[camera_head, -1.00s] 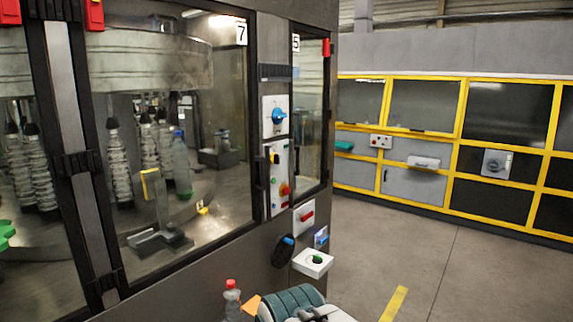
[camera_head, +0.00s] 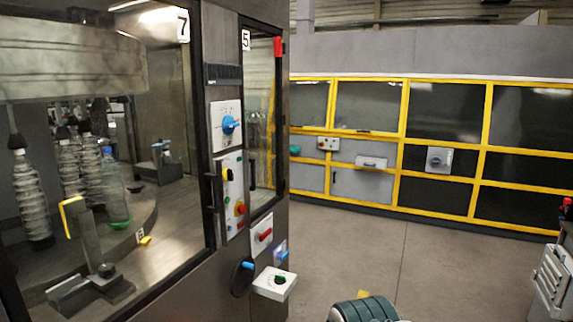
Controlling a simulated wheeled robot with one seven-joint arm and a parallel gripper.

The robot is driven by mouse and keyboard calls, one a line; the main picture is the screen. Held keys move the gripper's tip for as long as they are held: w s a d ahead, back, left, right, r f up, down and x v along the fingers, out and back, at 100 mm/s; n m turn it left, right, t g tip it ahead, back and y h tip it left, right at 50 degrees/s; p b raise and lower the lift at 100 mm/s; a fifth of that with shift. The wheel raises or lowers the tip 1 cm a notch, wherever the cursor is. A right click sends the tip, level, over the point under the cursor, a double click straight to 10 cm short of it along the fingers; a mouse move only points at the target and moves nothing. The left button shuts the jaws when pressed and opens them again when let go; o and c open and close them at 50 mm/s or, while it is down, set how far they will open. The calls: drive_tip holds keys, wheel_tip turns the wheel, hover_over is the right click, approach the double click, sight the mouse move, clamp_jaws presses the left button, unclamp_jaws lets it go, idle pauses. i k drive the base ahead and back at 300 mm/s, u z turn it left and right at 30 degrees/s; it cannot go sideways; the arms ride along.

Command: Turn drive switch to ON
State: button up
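Several switches show in the head view, and I cannot read which one is the drive switch. A blue rotary knob (camera_head: 230,125) sits on a white plate high on the dark machine's front post. Below it, a white control panel (camera_head: 229,188) carries a black switch, a yellow-and-red knob and small buttons. Lower is a white plate with a red handle (camera_head: 265,236). A black round dial with a blue handle (camera_head: 246,266) is beneath, beside a white box with a green knob (camera_head: 280,280). My gripper is not in view.
The glass-doored machine (camera_head: 200,290) fills the left. A yellow-framed cabinet wall (camera_head: 405,110) stands behind, with a grey rotary switch (camera_head: 439,160) on it. Grey floor (camera_head: 400,255) lies open between them. A light grey unit (camera_head: 552,275) stands at the right edge.

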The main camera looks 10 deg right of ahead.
sight(227, 173)
drive_tip(key=z, duration=0.2)
drive_tip(key=i, duration=1.55)
drive_tip(key=u, duration=0.75)
